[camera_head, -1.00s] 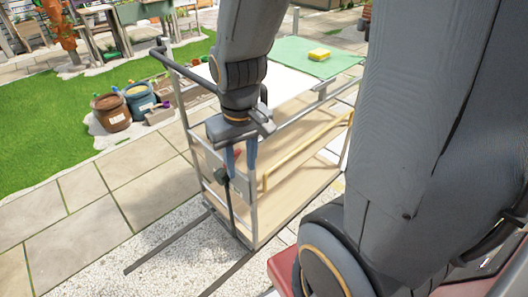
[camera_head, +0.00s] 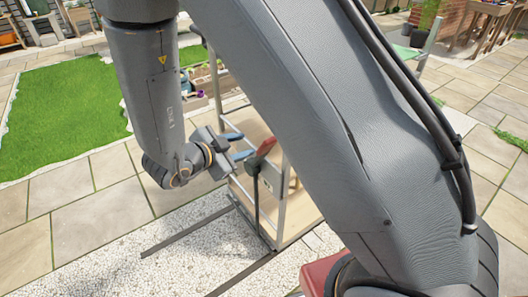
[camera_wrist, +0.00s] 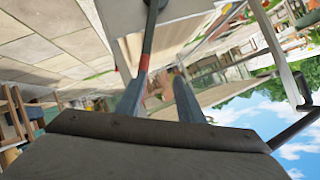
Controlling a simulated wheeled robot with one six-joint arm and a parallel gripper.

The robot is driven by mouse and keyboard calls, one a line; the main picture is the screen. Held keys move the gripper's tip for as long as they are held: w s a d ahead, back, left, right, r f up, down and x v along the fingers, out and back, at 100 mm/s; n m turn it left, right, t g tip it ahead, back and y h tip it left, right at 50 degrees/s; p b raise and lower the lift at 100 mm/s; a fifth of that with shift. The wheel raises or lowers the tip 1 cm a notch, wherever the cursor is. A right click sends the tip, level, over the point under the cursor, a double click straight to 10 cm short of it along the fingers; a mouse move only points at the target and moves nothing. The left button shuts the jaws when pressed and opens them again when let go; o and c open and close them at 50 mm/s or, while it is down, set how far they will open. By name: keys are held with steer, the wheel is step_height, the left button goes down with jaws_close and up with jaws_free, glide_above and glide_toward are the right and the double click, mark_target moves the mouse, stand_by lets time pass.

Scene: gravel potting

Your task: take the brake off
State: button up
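The brake lever has a red handle (camera_head: 264,148) and a dark bar below it, beside a small grey plate (camera_head: 270,178) on the cart's end frame. My gripper (camera_head: 240,146) comes from the left with its two blue fingers apart, their tips close to the red handle. In the wrist view my gripper (camera_wrist: 164,84) is also open. The dark bar with a red part (camera_wrist: 147,58) shows there near the left fingertip; I cannot tell whether they touch. The cart (camera_head: 298,212) is largely hidden behind my arm.
The cart's dark floor rails (camera_head: 186,232) stick out over pale gravel. Paving slabs (camera_head: 70,240) and grass (camera_head: 60,120) lie clear on the left. Pots and a planter stand behind the cart, partly hidden by my arm.

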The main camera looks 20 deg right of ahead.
mark_target(261, 148)
steer(key=s+h, duration=0.1)
steer(key=s+d+m+h, duration=0.1)
steer(key=s, duration=0.1)
steer(key=shift+f+g, duration=0.15)
steer(key=shift+g, duration=0.15)
steer(key=x, duration=0.7)
steer(key=shift+d, duration=0.2)
jaws_close()
